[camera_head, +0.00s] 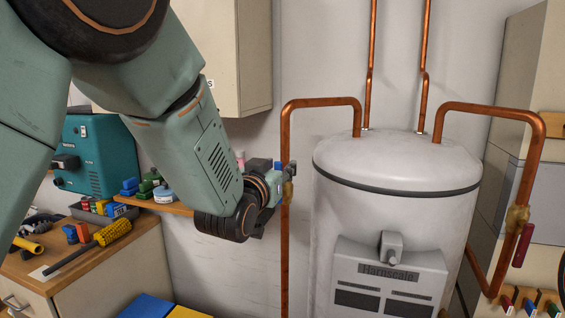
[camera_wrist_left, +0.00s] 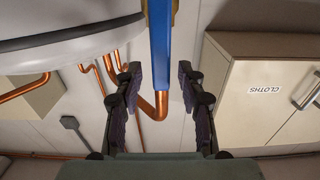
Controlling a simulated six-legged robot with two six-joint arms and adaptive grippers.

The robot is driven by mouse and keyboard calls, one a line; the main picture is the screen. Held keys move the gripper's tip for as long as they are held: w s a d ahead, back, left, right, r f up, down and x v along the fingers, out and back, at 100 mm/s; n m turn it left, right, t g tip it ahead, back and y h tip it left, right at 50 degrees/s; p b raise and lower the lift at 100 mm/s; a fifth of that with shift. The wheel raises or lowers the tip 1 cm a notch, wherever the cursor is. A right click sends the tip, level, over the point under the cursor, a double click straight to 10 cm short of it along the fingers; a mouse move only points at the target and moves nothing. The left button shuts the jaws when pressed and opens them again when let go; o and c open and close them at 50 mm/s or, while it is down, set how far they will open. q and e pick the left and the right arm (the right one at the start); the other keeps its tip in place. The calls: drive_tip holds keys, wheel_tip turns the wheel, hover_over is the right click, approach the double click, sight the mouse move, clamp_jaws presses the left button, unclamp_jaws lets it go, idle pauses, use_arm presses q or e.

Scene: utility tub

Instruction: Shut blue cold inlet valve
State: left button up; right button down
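The blue valve handle (camera_wrist_left: 160,45) shows in the left wrist view as a long flat bar coming down from the top. Its lower end lies between the two dark fingers of my left gripper (camera_wrist_left: 158,70). The fingers are apart, with a gap on each side of the handle. In the head view my left gripper (camera_head: 279,182) is at the left copper pipe (camera_head: 285,135), beside a brass valve body (camera_head: 289,189). Only a small bit of blue shows there; the gripper hides most of the handle. My right gripper is not in view.
The white tank (camera_head: 395,215) stands right of the pipe. A red-handled valve (camera_head: 523,245) is on the right pipe. A wall cabinet (camera_head: 240,60) hangs behind my left arm. A cluttered workbench (camera_head: 90,260) and a shelf are at left.

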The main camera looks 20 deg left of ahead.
use_arm(q)
drive_tip(key=shift+w+a+f, duration=0.15)
drive_tip(key=shift+w+a, duration=0.05)
drive_tip(key=shift+w, duration=0.35)
drive_tip(key=shift+s+d+r, duration=0.1)
drive_tip(key=shift+s+r, duration=0.2)
drive_tip(key=shift+s, duration=0.2)
drive_tip(key=shift+c, duration=0.9)
drive_tip(key=shift+w+f, duration=0.25)
drive_tip(key=shift+w, duration=0.2)
drive_tip(key=c, duration=0.4)
clamp_jaws()
